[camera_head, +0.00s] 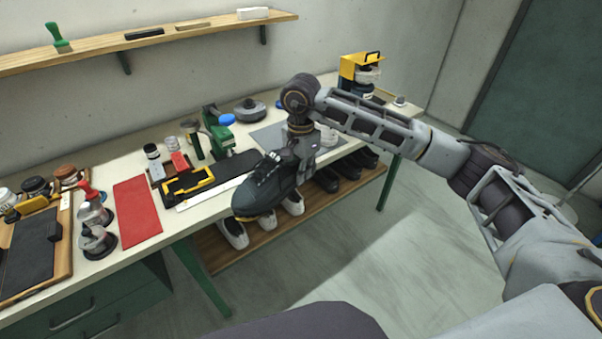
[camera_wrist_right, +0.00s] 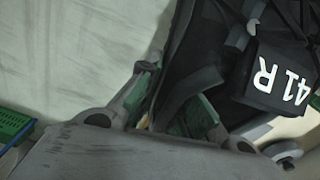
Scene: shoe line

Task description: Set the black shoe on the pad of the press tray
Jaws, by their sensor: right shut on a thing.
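The black shoe (camera_head: 262,192) has dark laces and a yellowish sole edge. It hangs toe-down to the left over the front edge of the workbench. My right gripper (camera_head: 298,158) is shut on it at the heel end. In the right wrist view, the gripper (camera_wrist_right: 170,110) grips the dark upper of the shoe (camera_wrist_right: 205,40), beside a tag reading "41 R" (camera_wrist_right: 275,78). A long black tray (camera_head: 222,170) with a yellow frame lies in front of a green press (camera_head: 218,132), behind and left of the shoe. My left gripper is not in view.
A red mat (camera_head: 137,210) lies on the bench, with metal pots (camera_head: 96,225) to its left. A wooden board with a dark pad (camera_head: 28,255) is at far left. White shoes (camera_head: 234,233) stand on a lower shelf. A grey mat (camera_head: 270,137) lies behind the gripper.

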